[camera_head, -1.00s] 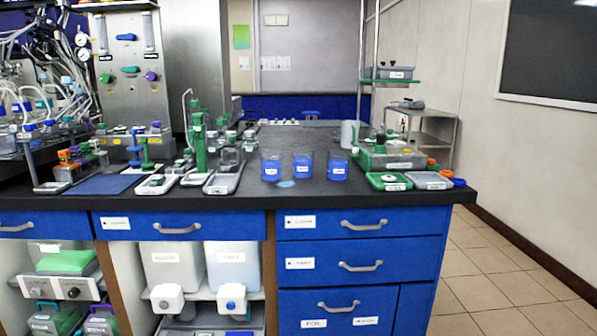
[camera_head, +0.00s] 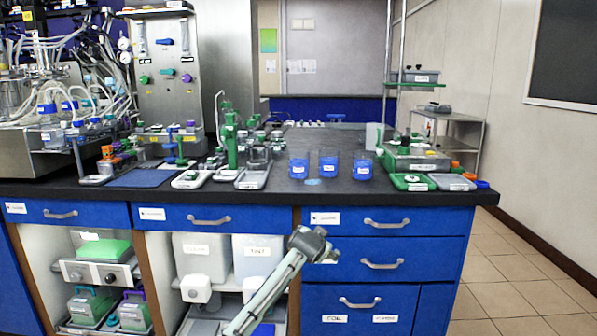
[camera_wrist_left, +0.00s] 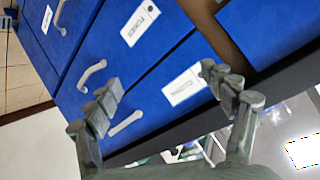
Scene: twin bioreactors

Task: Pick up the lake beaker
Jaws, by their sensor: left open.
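Three beakers with blue contents stand in a row on the black bench top: a left one (camera_head: 299,167), a middle one (camera_head: 328,164) and a right one (camera_head: 362,166). Their labels are too small to read, so I cannot tell which is the lake beaker. My left gripper (camera_wrist_left: 161,82) is open and empty in the left wrist view, with its fingers apart in front of the blue drawers. No beaker shows there. In the head view an arm of mine rises from the bottom, below the bench top. My right gripper is not in view.
A small blue disc (camera_head: 313,182) lies before the beakers. Grey trays with green items (camera_head: 240,160) stand left of them. A green and grey case (camera_head: 418,160) and flat trays stand to the right. The bench's front edge and drawers (camera_head: 385,222) lie below.

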